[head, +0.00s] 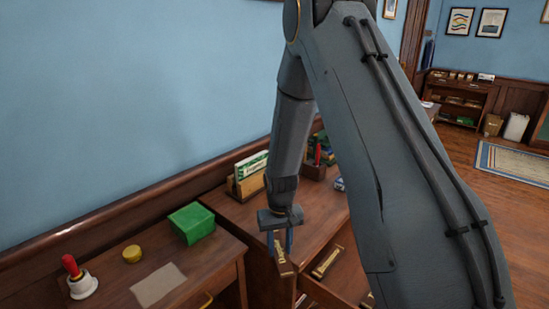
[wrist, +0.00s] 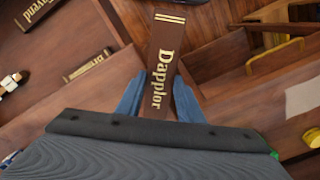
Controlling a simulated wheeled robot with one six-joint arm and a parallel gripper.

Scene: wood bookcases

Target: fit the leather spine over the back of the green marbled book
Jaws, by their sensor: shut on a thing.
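My gripper (head: 280,241) has blue fingers and is shut on a brown leather spine (head: 284,263) with gold lettering. In the wrist view the spine (wrist: 164,62) reads "Dapplor", with pale bands near its far end; its near end is hidden by my gripper. The spine hangs in the air in front of the desk with the open drawer. A green block (head: 192,223) lies on the left desk; I cannot make out marbling on it. A green and white book (head: 250,167) stands in a wooden holder (head: 246,184) farther back. The spine is apart from both.
An open drawer (head: 340,285) holds other dark spines (head: 327,262) with gold lettering. The left desk carries a yellow tin (head: 132,253), a beige sheet (head: 159,285) and a red-handled tool in a white holder (head: 81,278). A pen box (head: 317,170) stands behind my arm.

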